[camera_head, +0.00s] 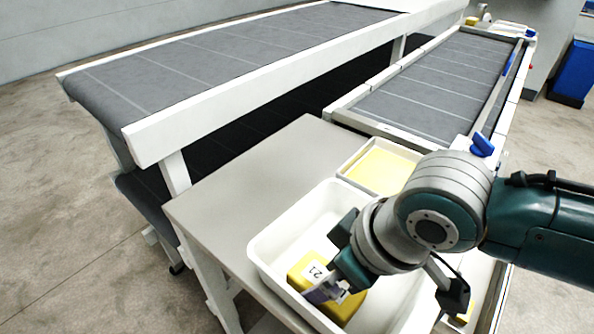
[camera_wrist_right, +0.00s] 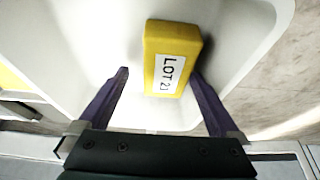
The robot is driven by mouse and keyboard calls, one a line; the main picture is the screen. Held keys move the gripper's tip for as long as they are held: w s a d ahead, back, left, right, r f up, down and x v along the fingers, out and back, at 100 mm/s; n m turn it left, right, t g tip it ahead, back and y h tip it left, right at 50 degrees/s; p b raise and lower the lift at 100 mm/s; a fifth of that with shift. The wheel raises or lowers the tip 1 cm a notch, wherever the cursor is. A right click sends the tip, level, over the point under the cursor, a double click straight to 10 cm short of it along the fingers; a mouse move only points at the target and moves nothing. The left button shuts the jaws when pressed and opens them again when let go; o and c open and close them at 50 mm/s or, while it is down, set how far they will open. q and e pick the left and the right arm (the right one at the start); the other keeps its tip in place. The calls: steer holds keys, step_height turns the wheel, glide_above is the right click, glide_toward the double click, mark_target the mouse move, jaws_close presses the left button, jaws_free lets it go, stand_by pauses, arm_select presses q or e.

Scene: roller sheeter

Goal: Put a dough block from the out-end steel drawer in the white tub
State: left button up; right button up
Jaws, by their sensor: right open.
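The white tub (camera_head: 268,249) stands on the near end of the grey table. A yellow dough block (camera_head: 350,304) with a white label lies in it; in the right wrist view the label on the block (camera_wrist_right: 172,58) reads LOT 21. My right gripper (camera_head: 330,287) reaches into the tub over the block. In the right wrist view its two purple fingers (camera_wrist_right: 160,80) are spread apart, with the block's near end between or just beyond their tips. The left finger is clear of the block; the right one is close to it. My left gripper is not in view. The steel drawer cannot be made out clearly.
A shallow tray (camera_head: 348,163) with a yellow bottom or contents sits behind the tub. My right forearm hides much of the right side, where a bit of yellow (camera_head: 466,314) shows. Conveyor belts (camera_head: 230,55) run behind. The table's left part (camera_head: 235,190) is bare.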

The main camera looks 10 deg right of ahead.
steer(key=shift+r, duration=0.1)
steer(key=p+v, duration=0.1)
steer(key=v, duration=0.8)
steer(key=shift+r+p, duration=0.3)
steer(key=shift+r, duration=0.1)
steer(key=shift+s, duration=0.1)
